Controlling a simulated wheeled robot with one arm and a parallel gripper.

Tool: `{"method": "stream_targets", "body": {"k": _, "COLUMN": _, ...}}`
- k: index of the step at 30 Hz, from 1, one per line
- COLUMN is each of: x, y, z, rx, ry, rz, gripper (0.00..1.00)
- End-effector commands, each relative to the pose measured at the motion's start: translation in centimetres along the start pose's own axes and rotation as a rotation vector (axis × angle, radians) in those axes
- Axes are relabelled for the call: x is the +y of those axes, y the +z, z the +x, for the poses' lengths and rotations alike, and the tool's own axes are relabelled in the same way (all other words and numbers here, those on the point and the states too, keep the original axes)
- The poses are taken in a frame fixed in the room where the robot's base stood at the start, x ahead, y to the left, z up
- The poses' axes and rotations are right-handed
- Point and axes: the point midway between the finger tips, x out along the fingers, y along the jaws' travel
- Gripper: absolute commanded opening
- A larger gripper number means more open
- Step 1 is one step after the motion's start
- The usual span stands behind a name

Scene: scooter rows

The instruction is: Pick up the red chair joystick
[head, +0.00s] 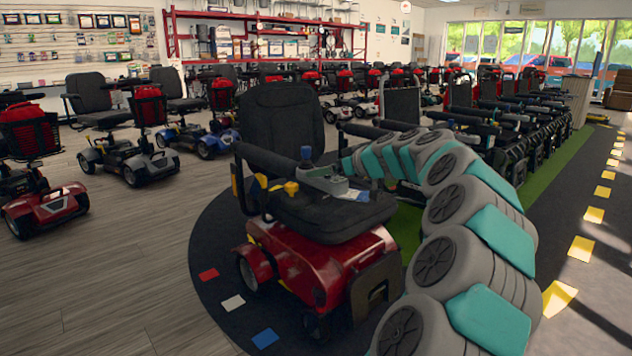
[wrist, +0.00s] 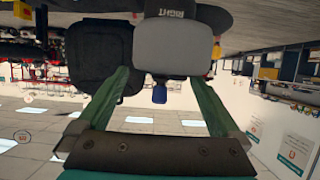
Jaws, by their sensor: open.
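The red power chair (head: 315,262) stands in the middle of the head view, with a black seat and backrest. Its joystick (head: 306,154) has a blue knob and rises from a grey control box (head: 325,181) on the armrest. My gripper (head: 345,164) is just right of the joystick, its tips partly hard to make out. In the wrist view, which looks upside down, my gripper (wrist: 160,76) is open with green fingers apart. The blue joystick knob (wrist: 160,93) shows between them, below the grey box (wrist: 174,47). I see no finger touching it.
Rows of red and blue scooters (head: 130,150) stand at the left and back. More dark chairs (head: 510,120) line the right behind my arm. The wood floor (head: 110,270) at front left is clear. Yellow marks (head: 558,298) run along the dark strip at right.

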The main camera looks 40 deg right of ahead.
Motion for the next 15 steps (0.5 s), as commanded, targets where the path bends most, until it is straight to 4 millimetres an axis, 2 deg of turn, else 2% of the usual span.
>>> {"method": "stream_targets", "body": {"k": 6, "x": -0.5, "y": 0.5, "z": 3.2, "rx": -0.004, "ry": -0.001, "rz": 0.001, "gripper": 1.0}}
{"method": "stream_targets", "body": {"k": 10, "x": -0.5, "y": 0.4, "z": 4.1, "rx": 0.0, "ry": 0.0, "rz": 0.001, "gripper": 1.0}}
{"method": "stream_targets", "body": {"k": 15, "x": -0.5, "y": 0.4, "z": 4.2, "rx": 0.0, "ry": 0.0, "rz": 0.0, "gripper": 1.0}}
